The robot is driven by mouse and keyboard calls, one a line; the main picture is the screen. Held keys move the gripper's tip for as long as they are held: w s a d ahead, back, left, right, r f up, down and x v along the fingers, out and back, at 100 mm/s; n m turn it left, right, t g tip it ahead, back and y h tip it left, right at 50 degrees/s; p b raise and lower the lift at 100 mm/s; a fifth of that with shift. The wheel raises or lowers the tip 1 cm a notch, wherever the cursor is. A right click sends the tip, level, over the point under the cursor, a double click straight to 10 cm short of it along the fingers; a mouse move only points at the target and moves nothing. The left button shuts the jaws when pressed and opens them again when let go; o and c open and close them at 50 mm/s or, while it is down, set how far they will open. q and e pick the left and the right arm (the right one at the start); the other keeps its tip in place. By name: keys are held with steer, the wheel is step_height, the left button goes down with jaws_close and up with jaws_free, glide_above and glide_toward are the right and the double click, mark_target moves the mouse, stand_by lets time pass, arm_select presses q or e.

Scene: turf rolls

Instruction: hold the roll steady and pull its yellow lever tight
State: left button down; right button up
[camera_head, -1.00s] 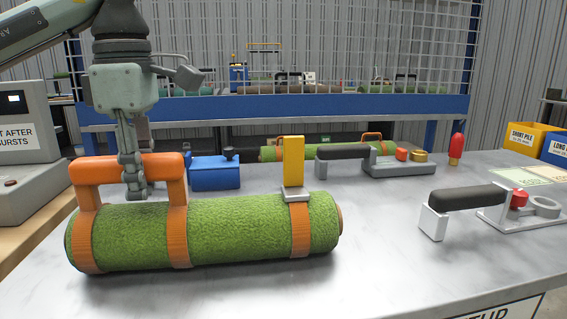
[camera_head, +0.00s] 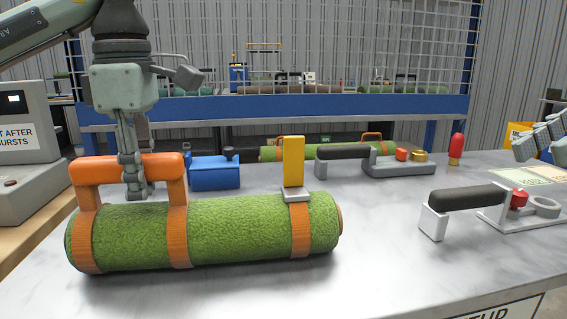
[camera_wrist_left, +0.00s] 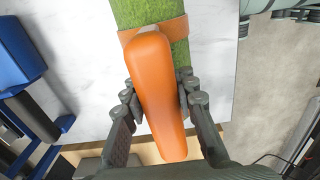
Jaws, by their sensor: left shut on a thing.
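The green turf roll (camera_head: 236,232) lies on the grey-white table, with orange straps around it and an orange carry handle (camera_head: 92,172) at its left end. The yellow lever (camera_head: 293,160) stands upright from a grey buckle on the strap near the roll's right end. My left gripper (camera_head: 136,188) is shut on the handle. In the left wrist view the fingers lie on both sides of the handle (camera_wrist_left: 157,85). My right gripper (camera_head: 535,143) shows partly at the right edge, above the table and far from the lever; its opening is unclear.
A black-handled tool with a red knob (camera_head: 470,197) lies at the right. Behind the roll are a blue box (camera_head: 214,174), another black-handled tool (camera_head: 400,167) and a red-topped bottle (camera_head: 456,147). A second roll (camera_head: 300,152) lies farther back. The table's front middle is clear.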

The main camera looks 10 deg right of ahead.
steer(key=w+a+r+n+h, duration=0.1)
steer(key=w+a+r+h, duration=0.1)
steer(key=w+a+h, duration=0.55)
steer(key=n+t+h, duration=0.1)
steer(key=h, duration=0.1)
glide_toward(284, 164)
steer(key=shift+y, duration=0.35)
steer(key=x, duration=1)
steer(key=shift+w+d+f, duration=0.15)
steer(key=shift+w+d, duration=0.05)
steer(key=shift+d, duration=0.1)
jaws_close()
